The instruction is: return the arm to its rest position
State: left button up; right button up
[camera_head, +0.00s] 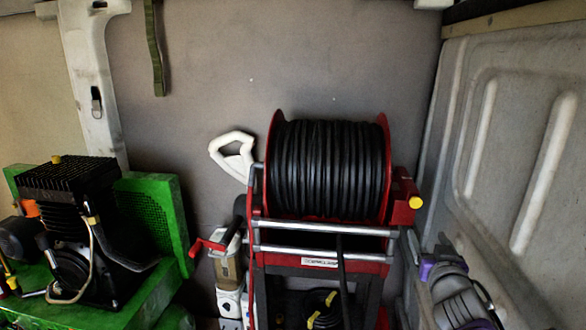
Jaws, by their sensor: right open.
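My right arm comes in at the lower right, grey with purple parts. Its gripper (436,252) is at the upper end of the visible arm, between the reel frame and the right-hand wall panel. It is open, and I see nothing held in it. The fingertips are small and dark against the background, so their exact gap is hard to see. My left gripper is not in view.
A red-framed reel (328,168) wound with black hose stands in the middle, close left of my right arm. A green and black compressor (72,220) stands at the left. A ribbed grey wall panel (515,150) bounds the right side. A white handle (232,155) sticks up behind the reel.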

jog(key=s+a+f+n+g+y, duration=0.1)
jog(key=s+a+f+g, duration=0.2)
jog(key=s+f, duration=0.6)
jog(key=s+a+f+n+g+y, duration=0.1)
jog(key=s+a+f+g, duration=0.3)
jog(key=s+a+f, duration=0.4)
jog(key=s+a+f+n+g+y, duration=0.1)
jog(key=s+a+f+g, duration=0.3)
jog(key=s+f, duration=0.5)
notch_tip(320, 180, down, 3)
jog(key=shift+s+a+r+y, duration=0.15)
jog(key=shift+s+a+y, duration=0.15)
jog(key=shift+a+y, duration=0.8)
jog(key=shift+a, duration=0.1)
